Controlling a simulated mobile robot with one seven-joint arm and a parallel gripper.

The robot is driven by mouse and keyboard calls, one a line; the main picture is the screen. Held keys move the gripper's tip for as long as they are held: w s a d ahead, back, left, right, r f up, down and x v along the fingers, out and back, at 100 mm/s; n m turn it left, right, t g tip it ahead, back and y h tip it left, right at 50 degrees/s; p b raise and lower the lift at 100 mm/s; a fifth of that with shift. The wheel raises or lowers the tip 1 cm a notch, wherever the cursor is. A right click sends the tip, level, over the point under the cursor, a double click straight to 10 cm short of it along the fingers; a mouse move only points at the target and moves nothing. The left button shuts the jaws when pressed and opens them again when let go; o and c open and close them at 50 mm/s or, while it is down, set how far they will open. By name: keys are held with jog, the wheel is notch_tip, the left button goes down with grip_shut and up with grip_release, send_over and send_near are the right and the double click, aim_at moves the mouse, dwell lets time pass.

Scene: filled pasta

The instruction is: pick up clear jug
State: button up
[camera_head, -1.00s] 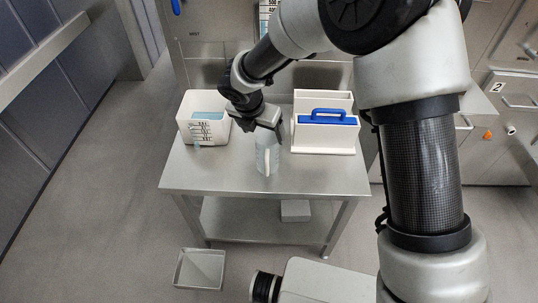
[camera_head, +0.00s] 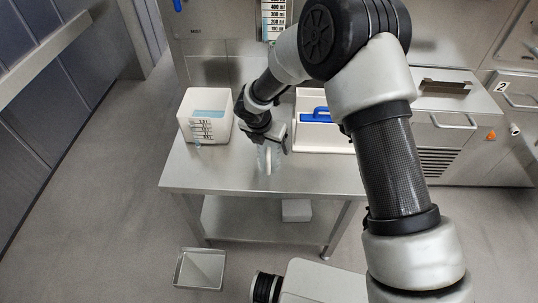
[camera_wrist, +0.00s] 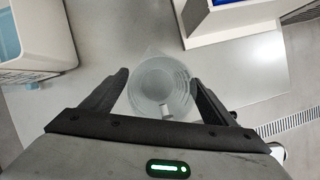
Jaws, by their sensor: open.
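The clear jug (camera_head: 266,159) stands upright on the steel table, with a pale handle on its near side; my wrist hides its upper part in the head view. In the wrist view the jug (camera_wrist: 160,86) is seen from above as clear rings, between the two dark fingers. My gripper (camera_wrist: 160,92) is open, with one finger on each side of the jug.
A white bin (camera_head: 206,117) with blue content and labels stands left of the jug. A white caddy (camera_head: 312,136) with a blue handle stands to the right, close to my wrist. The steel table (camera_head: 220,178) is bare in front. A grey tray (camera_head: 200,268) lies on the floor.

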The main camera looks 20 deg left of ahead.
jog(key=shift+c, duration=0.5)
jog(key=c, duration=1.1)
jog(key=shift+r, duration=0.15)
